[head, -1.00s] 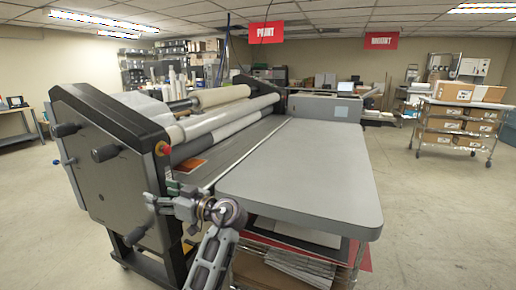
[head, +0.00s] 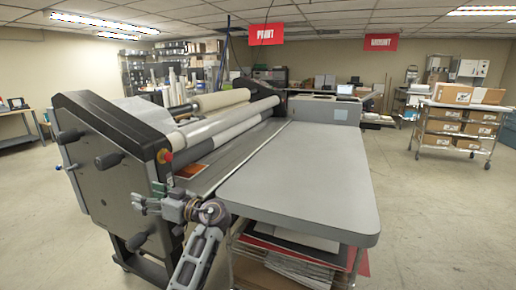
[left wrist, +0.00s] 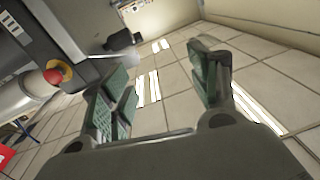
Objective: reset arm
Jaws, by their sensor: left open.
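My left gripper (head: 142,198) is in the head view at the lower left, in front of the laminator's end panel. In the left wrist view its two green-padded fingers (left wrist: 165,95) stand apart with nothing between them. The laminator (head: 110,165) has a dark end panel with black knobs and a red emergency button (head: 164,156). The button also shows in the left wrist view (left wrist: 54,76), left of the fingers. My right gripper is in neither view.
A grey feed table (head: 300,185) extends right of the laminator, with stacked boards (head: 290,262) on a shelf below. A wheeled cart with cardboard boxes (head: 452,94) stands at the right. The floor (head: 430,220) between them is clear.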

